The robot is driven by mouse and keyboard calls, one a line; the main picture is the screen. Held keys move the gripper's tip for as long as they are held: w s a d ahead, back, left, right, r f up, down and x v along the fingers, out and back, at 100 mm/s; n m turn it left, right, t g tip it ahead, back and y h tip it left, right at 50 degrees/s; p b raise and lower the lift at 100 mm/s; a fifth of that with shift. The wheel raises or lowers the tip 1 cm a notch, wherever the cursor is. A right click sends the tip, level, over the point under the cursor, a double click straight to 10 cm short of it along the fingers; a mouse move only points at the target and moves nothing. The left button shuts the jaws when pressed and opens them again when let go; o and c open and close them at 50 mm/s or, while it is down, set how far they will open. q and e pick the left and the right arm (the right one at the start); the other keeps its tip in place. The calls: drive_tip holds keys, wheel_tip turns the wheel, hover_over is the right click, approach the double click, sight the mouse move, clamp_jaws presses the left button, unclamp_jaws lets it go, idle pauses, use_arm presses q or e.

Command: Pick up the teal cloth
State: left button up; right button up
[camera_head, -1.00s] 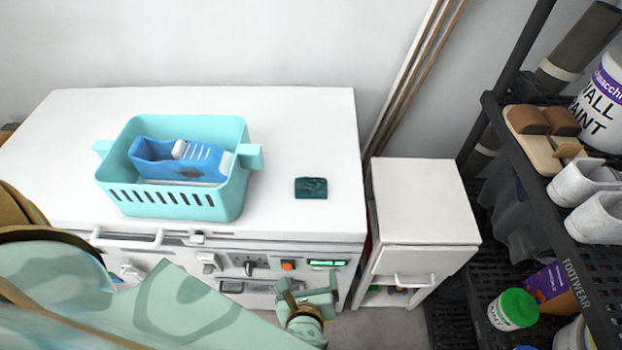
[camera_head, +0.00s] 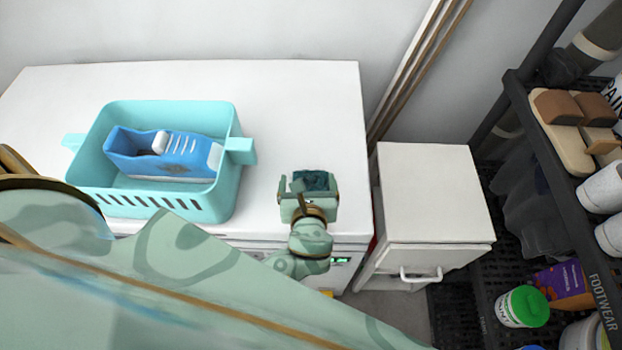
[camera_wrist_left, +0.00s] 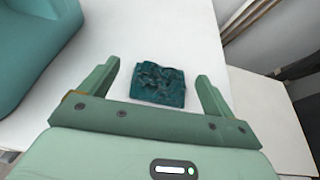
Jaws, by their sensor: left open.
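The teal cloth (camera_head: 311,180) is a small, dark, crumpled square lying on the white cabinet top near its front right corner. In the left wrist view the cloth (camera_wrist_left: 158,85) lies between and just beyond the two fingers. My left gripper (camera_head: 308,187) is at the cabinet's front edge, its fingers spread on either side of the cloth. The left gripper (camera_wrist_left: 158,80) is open and empty. In the head view it hides the near part of the cloth. My right gripper is not in view.
A turquoise basket (camera_head: 229,190) holding a blue and white object (camera_head: 165,155) stands left of the cloth on the white cabinet (camera_head: 300,90). A lower white cabinet (camera_head: 430,190) stands to the right, then a dark shelf rack (camera_head: 560,170). The top behind the cloth is clear.

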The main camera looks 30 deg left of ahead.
sight(311, 172)
use_arm(q)
drive_tip(key=shift+w+a+f, duration=0.25)
drive_tip(key=shift+w+f, duration=0.05)
drive_tip(key=shift+w, duration=0.25)
drive_tip(key=x, duration=0.1)
drive_tip(key=b+x, duration=0.1)
drive_tip(key=x, duration=0.3)
drive_tip(key=shift+d+f+b, duration=0.35)
drive_tip(key=shift+d, duration=0.05)
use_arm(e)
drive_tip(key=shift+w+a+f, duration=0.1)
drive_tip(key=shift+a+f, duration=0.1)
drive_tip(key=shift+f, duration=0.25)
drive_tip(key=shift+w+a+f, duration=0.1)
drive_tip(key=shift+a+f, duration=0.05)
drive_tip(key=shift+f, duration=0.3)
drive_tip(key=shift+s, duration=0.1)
use_arm(q)
drive_tip(key=c, duration=0.7)
